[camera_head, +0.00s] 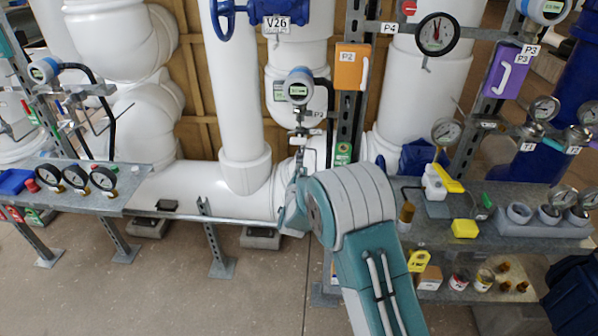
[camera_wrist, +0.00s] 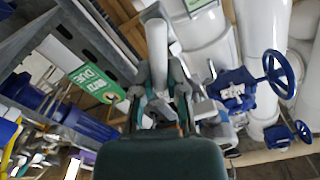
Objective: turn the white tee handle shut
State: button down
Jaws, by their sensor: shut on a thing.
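The white tee handle (camera_wrist: 157,50) shows in the wrist view as a pale bar standing up between my fingers. My gripper (camera_wrist: 160,98) is closed around its lower part, with one finger on each side. In the head view my arm covers most of the grip, and only part of my gripper (camera_head: 291,207) shows at the left of the arm. The handle cannot be made out clearly there. A gauge transmitter (camera_head: 299,88) and its thin piping stand just above this spot.
A steel upright with an orange P2 box (camera_head: 352,66) rises close behind my arm. A shelf of gauges and yellow parts (camera_head: 465,228) is at right; another gauge table (camera_head: 130,200) is at left. Blue handwheels (camera_wrist: 279,74) are at right in the wrist view. Floor is open at lower left.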

jog(key=m, duration=0.4)
jog(key=d+f+m, duration=0.1)
jog(key=m, duration=0.3)
jog(key=f+m, duration=0.1)
jog(key=m, duration=0.3)
jog(key=shift+d+f+m, duration=0.1)
jog(key=shift+d+m, duration=0.05)
jog(key=shift+m, duration=0.25)
jog(key=shift+f, duration=0.1)
jog(key=c, duration=0.7)
grip_release()
jog(key=s, duration=1.2)
jog(key=shift+a, duration=0.25)
